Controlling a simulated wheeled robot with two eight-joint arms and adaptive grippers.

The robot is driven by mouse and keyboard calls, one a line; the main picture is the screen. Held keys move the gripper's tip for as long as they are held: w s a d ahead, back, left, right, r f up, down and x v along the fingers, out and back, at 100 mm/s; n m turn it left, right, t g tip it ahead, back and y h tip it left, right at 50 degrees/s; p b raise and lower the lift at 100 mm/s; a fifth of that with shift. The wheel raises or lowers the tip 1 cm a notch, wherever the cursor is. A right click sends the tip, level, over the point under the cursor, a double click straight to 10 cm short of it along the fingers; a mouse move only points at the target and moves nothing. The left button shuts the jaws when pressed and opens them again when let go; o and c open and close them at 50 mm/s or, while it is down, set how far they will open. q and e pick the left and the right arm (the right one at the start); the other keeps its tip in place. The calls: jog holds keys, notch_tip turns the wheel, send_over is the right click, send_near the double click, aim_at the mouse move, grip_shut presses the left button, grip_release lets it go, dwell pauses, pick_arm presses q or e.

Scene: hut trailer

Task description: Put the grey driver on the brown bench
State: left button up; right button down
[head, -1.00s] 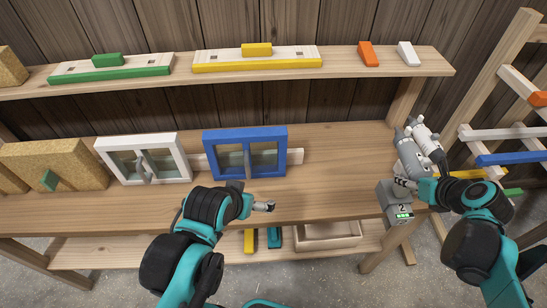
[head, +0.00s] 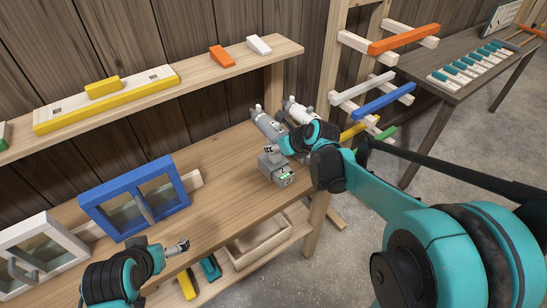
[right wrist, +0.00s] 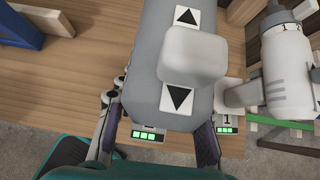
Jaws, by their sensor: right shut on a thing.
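The grey driver (head: 264,124) stands at the right end of the light wooden workbench, its grey base with green lights (head: 280,172) in front. My right gripper (head: 280,148) is shut on the grey driver. In the right wrist view the driver (right wrist: 150,60) fills the middle, with black arrows on white patches, between the two fingers (right wrist: 158,140). I cannot tell whether it is clear of the bench top. A dark brown bench (head: 428,60) stands at the far right. My left gripper (head: 180,247) is over the workbench's front, holding nothing visible; its opening is too small to judge.
A white driver (head: 298,111) stands right beside the grey one. A rack with coloured bars (head: 385,100) stands between workbench and brown bench. Teal and white keys (head: 478,63) occupy part of the brown bench. A blue window frame (head: 135,195) stands on the workbench.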

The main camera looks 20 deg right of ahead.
aim_at(278, 154)
jog(key=shift+w+a+f, duration=0.15)
jog(key=shift+w+f, duration=0.15)
jog(key=shift+f+b, duration=0.9)
jog(key=shift+f, duration=0.95)
jog(key=shift+f, duration=0.1)
jog(key=c, duration=1)
grip_release()
jog(key=shift+o, duration=0.2)
jog(key=shift+s, duration=0.1)
